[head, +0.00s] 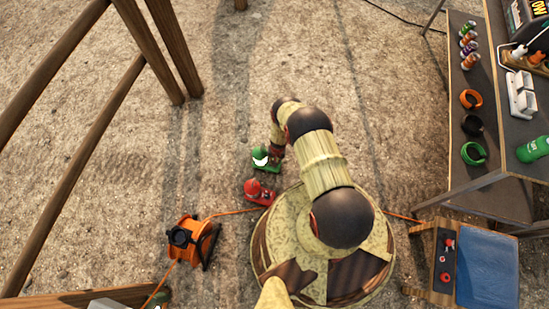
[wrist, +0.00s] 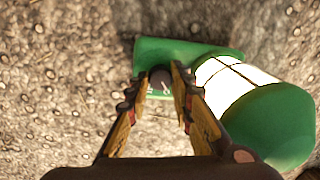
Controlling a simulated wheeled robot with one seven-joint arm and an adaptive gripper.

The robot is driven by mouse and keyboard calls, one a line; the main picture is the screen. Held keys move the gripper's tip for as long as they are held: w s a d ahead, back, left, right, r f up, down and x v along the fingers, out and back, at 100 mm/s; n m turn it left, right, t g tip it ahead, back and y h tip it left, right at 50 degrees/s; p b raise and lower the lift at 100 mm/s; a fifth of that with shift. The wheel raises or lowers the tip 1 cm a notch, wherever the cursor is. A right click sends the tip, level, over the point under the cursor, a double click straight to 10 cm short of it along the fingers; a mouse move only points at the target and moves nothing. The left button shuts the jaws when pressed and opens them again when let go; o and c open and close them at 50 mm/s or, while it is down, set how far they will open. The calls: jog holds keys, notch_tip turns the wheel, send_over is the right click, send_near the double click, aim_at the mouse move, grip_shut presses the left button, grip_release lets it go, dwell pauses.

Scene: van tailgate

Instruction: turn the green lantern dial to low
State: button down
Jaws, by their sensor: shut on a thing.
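The green lantern (head: 264,163) stands on the gravelly ground, left of my arm in the head view. In the wrist view its rounded green top (wrist: 272,125), its white lit panes and its green base (wrist: 190,50) show. A small dark dial (wrist: 160,80) sits on the base, with pale marks beside it. My gripper (wrist: 160,88) is over the base, its fingertips on both sides of the dial and shut on it. The fingers hide part of the dial, and I cannot read which mark it points at. In the head view my arm's end (head: 277,150) is beside the lantern.
A red lantern-like object (head: 258,192) stands close by, nearer my base. An orange cable reel (head: 192,242) lies left, its cord running along the ground. Wooden rails (head: 75,160) stand at left. A shelf unit (head: 480,95) with bottles and rings is at right, near a blue-topped stool (head: 487,270).

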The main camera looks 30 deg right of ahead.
jog(key=shift+m, duration=0.9)
jog(key=c, duration=1.7)
grip_release()
jog(key=shift+o, duration=0.8)
jog(key=shift+r, duration=0.1)
jog(key=shift+s+d+r, duration=0.1)
jog(key=shift+d+r, duration=0.05)
jog(key=shift+r, duration=1.8)
jog(key=shift+s+d+r, duration=0.1)
jog(key=shift+r, duration=1.8)
